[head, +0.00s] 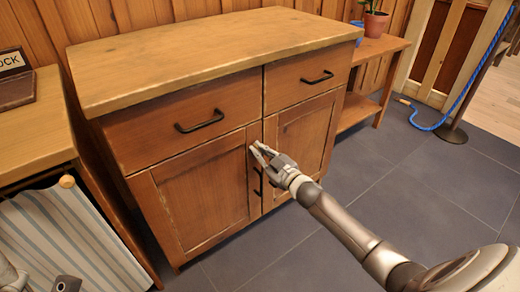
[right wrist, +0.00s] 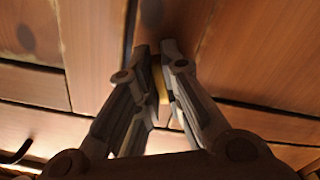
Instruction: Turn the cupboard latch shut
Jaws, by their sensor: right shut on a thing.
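The wooden cupboard (head: 200,190) stands ahead with its two doors closed, as far as I can see. My right gripper (head: 259,151) is at the upper part of the seam between the doors, just above the dark door handle (head: 257,182). In the right wrist view its fingers (right wrist: 160,48) are close together against the cupboard front. A small yellowish piece, seemingly the latch (right wrist: 160,84), shows between them, and they are shut on it. The fingers hide most of the latch, so its angle is unclear. Grey parts of my left arm show at the bottom left corner; its fingers are unclear.
Two drawers with dark handles (head: 200,121) sit above the doors, under a thick wooden top (head: 200,55). A counter with a striped curtain (head: 60,235) stands at left. A bench with plant pots (head: 375,24) is at back right.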

